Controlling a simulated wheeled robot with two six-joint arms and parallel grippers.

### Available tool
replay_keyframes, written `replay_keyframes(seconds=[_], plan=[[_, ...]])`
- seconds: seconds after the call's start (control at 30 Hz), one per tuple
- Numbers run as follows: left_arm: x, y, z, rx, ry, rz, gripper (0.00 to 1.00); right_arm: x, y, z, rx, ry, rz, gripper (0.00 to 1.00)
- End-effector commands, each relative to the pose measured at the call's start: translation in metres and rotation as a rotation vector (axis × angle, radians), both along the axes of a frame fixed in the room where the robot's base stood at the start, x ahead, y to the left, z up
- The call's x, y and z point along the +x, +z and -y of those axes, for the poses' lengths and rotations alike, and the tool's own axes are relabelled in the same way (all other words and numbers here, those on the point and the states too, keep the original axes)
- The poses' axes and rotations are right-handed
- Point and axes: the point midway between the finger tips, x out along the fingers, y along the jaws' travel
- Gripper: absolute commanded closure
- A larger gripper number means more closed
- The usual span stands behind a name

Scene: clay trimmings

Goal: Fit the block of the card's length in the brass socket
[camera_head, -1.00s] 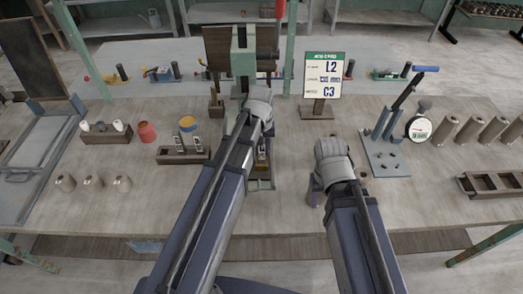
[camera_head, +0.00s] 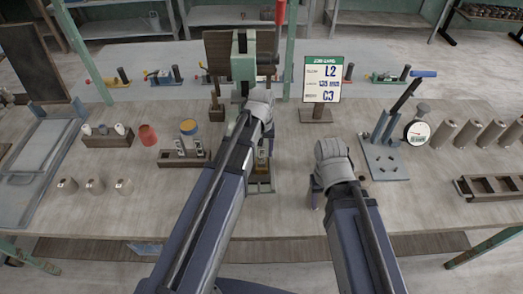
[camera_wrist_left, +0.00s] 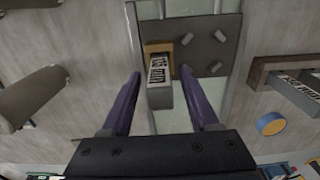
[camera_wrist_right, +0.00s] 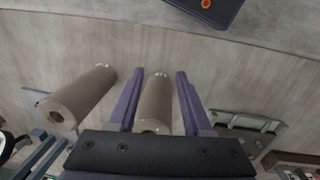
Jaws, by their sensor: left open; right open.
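In the left wrist view, a grey block (camera_wrist_left: 160,92) with dark lettering stands at the brass socket (camera_wrist_left: 153,47) on a dark plate. Block and socket overlap in this view; I cannot tell how deep the block sits. My left gripper (camera_wrist_left: 161,74) is open, with a finger on either side of the block and visible gaps. In the head view, my left wrist mostly hides the socket (camera_head: 262,164). The job card (camera_head: 322,78) shows L2 and C3; its middle line is too small to read. My right gripper (camera_wrist_right: 160,74) is open, and a brown cylinder (camera_wrist_right: 156,103) shows between its fingers.
A wooden rack (camera_head: 168,160) holding blocks stands left of the socket. A green press (camera_head: 243,60) rises behind it. A lever stand (camera_head: 385,160) and a dial gauge (camera_head: 417,131) are at right. The bench front is mostly clear.

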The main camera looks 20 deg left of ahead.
Motion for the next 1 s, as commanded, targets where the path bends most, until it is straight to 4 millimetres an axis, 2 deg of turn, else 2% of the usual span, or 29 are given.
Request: replay_keyframes(seconds=[0.03,0.6,0.73,0.9,0.97,1.0], plan=[[0.0,0.013,0.0,0.0,0.0,0.0,0.39,0.0,0.013,0.0,0.0,0.0,0.0,0.5],[0.0,0.097,0.0,0.0,0.0,0.0,0.39,0.0,0.097,0.0,0.001,-0.003,0.0,0.5],[0.0,0.105,0.0,0.0,0.0,0.0,0.39,0.0,0.105,0.0,0.002,-0.006,0.0,0.5],[-0.001,0.106,0.001,0.0,-0.002,0.0,0.39,0.0,0.106,0.0,0.002,-0.007,0.0,0.5],[-0.007,0.105,0.007,0.004,-0.025,-0.002,0.39,0.0,0.105,0.0,0.002,-0.007,0.0,0.5],[-0.017,0.105,0.015,0.008,-0.06,-0.005,0.39,0.0,0.105,0.0,0.002,-0.007,0.0,0.5]])
